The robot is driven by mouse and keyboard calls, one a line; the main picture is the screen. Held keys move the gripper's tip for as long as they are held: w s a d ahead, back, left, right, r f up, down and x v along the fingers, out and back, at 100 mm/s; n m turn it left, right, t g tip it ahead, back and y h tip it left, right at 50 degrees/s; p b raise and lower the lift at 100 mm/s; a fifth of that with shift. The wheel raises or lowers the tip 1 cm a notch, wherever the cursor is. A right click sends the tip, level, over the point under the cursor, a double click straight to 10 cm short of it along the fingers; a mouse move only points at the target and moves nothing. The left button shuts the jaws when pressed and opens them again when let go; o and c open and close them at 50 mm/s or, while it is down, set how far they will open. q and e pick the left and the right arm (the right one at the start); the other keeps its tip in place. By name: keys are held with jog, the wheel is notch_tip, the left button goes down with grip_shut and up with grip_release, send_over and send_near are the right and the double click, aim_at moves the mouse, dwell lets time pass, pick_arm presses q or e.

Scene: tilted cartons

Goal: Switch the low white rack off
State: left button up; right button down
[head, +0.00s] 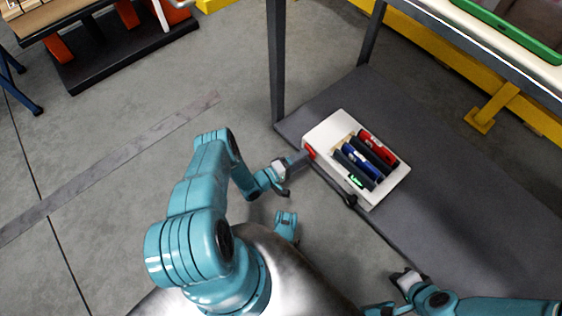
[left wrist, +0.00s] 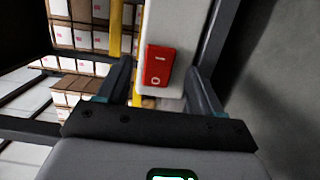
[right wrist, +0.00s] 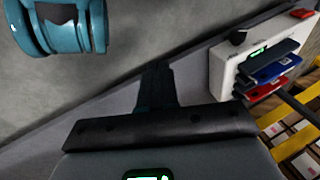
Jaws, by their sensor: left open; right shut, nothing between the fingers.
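The low white rack (head: 325,131) sits on a dark grey shelf board, holding a red, a blue and dark packs in its slots. A red switch (head: 310,152) is on the rack's left end. My left gripper (head: 296,160) is open right at that end. In the left wrist view the red switch (left wrist: 158,65) shows between the open fingers, on the white end wall (left wrist: 175,20); I cannot tell whether they touch. My right gripper (head: 406,279) is shut and empty, in front of the board. The right wrist view also shows the rack (right wrist: 222,72).
A black knob (head: 351,200) is on the rack's near side. A dark grey post (head: 277,60) rises behind the rack's left end. An upper table with a green-edged tray (head: 510,32) overhangs at upper right.

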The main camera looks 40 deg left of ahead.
pick_arm(q)
jog(key=p+v, duration=0.2)
jog(key=v, duration=1.2)
pick_arm(e)
jog(key=s+r, duration=0.2)
jog(key=shift+a+r+g, duration=0.15)
jog(key=shift+r+g, duration=0.15)
jog(key=shift+g, duration=0.1)
pick_arm(q)
jog(key=shift+s+a+r, duration=0.1)
